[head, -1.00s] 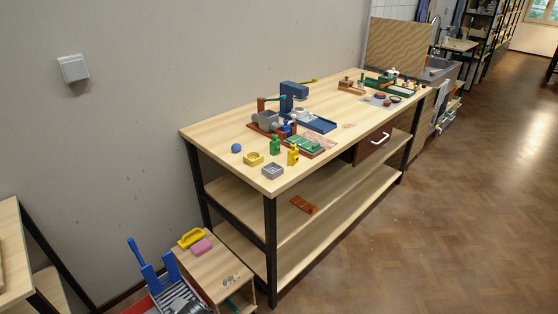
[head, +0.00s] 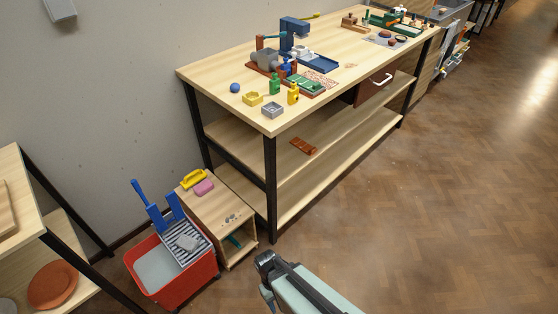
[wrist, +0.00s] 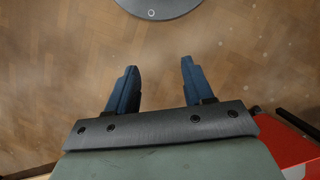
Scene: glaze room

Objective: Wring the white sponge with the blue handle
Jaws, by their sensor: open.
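A red bucket (head: 178,291) with pale water (head: 158,268) stands on the floor at the lower left in the head view. A grey ribbed wringer (head: 190,254) sits over its right side, with a blue lever (head: 152,207) and another blue upright part (head: 175,206). A small whitish block (head: 187,242) lies on the ribs; I cannot tell whether it is the sponge, or which blue part is its handle. My gripper (head: 264,277) is right of the bucket, apart from it. In the wrist view my gripper (wrist: 159,70) is open and empty above the wood floor.
A small wooden cabinet (head: 210,217) beside the bucket carries a yellow-handled tool (head: 194,180) and a pink sponge (head: 204,188). A workbench (head: 230,103) stands behind it. A shelf with a terracotta plate (head: 53,285) is at left. The floor (head: 430,230) at right is clear.

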